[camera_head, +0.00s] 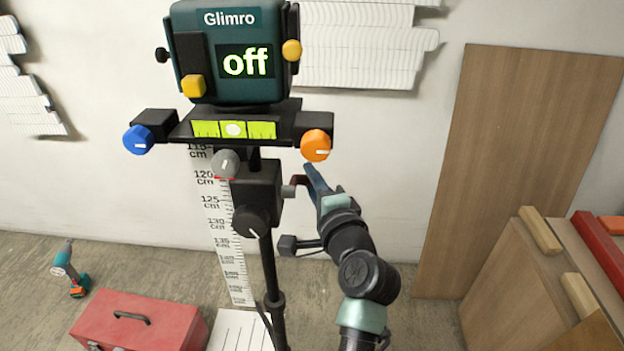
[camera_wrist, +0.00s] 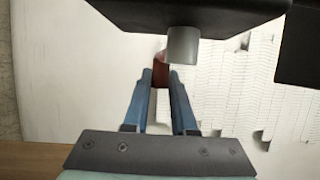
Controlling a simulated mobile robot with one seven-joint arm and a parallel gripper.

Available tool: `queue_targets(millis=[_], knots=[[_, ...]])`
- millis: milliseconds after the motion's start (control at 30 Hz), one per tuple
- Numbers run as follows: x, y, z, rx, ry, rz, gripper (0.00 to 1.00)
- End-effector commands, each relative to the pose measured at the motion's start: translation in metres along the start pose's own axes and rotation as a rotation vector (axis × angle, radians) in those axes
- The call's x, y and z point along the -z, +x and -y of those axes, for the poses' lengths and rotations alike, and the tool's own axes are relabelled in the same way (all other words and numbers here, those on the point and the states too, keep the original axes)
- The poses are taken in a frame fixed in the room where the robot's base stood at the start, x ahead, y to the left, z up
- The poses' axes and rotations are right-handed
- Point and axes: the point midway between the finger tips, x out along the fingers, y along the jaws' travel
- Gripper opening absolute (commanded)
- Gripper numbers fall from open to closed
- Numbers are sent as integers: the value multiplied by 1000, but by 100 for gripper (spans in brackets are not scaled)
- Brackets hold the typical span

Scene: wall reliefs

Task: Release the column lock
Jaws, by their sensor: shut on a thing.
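A laser device marked Glimro (camera_head: 228,50) stands on a black column (camera_head: 268,260); its screen reads "off". A dark red lever (camera_head: 299,180) sticks out from a grey hub (camera_head: 287,191) on the right of the black column block (camera_head: 258,190). My gripper (camera_head: 311,174), with blue fingers, is shut on the red lever. In the wrist view the lever (camera_wrist: 159,68) shows between the fingertips, beside the grey hub (camera_wrist: 183,46). The fingers hide part of the lever. I cannot tell whether this lever is locked.
Blue (camera_head: 138,140), orange (camera_head: 316,146) and grey (camera_head: 226,162) knobs surround the level plate. A black knob (camera_head: 250,222) is on the column block. A crank handle (camera_head: 288,245) sits below my gripper. A red toolbox (camera_head: 140,322) is at lower left; wooden boards (camera_head: 515,170) lean at right.

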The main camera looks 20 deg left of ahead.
Motion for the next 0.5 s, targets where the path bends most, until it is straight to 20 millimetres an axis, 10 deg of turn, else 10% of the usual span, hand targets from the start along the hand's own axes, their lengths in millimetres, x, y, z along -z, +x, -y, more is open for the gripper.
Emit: queue_targets(millis=[500], knots=[[1,2,1,151,-62,0,0]])
